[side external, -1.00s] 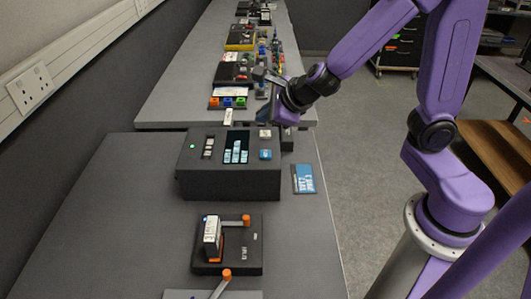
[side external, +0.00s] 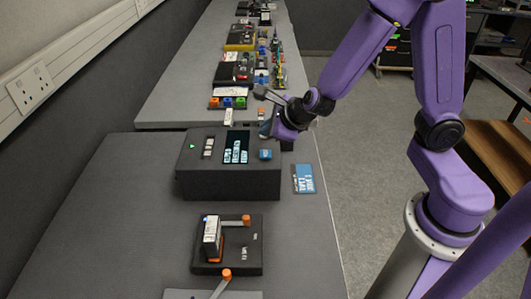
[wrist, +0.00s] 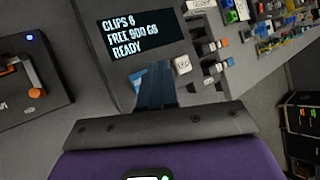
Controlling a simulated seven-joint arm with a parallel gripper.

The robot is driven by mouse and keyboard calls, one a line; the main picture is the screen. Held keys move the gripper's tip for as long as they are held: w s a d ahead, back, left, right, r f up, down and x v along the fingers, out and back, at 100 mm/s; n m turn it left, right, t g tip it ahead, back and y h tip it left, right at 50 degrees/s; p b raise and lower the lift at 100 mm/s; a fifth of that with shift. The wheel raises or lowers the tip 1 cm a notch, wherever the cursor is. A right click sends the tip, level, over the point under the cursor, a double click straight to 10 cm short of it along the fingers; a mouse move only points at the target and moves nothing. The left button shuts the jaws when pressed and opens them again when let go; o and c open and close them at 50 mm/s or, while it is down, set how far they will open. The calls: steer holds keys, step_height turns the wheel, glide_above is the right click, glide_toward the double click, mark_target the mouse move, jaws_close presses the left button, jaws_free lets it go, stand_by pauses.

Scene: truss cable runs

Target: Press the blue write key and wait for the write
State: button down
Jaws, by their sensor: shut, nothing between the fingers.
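The dark box (side external: 228,183) stands on the near bench with a lit screen (side external: 236,147) on top. In the wrist view the screen (wrist: 141,38) reads "CLIPS 6, FREE 900 GB, READY". The blue key (side external: 265,154) sits right of the screen; in the wrist view a sliver of it (wrist: 138,77) shows beside my fingers. My gripper (side external: 266,129) is shut and empty, low over the far right part of the box top, behind the blue key. Its fingers (wrist: 154,68) lie between the blue key and a white key (wrist: 182,65). Contact cannot be made out.
A blue-and-white card (side external: 304,179) lies right of the box. A black unit (side external: 230,256) with an orange-ended lever stands in front. Several small devices and coloured parts crowd the far bench. The near bench left of the box is clear.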

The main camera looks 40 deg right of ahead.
mark_target(268, 155)
steer(key=shift+f, duration=2.1)
steer(key=shift+f, duration=0.2)
stand_by(0.4)
steer(key=shift+f, duration=0.25)
steer(key=shift+f, duration=0.5)
stand_by(0.8)
steer(key=shift+r, duration=0.95)
steer(key=shift+r, duration=2.5)
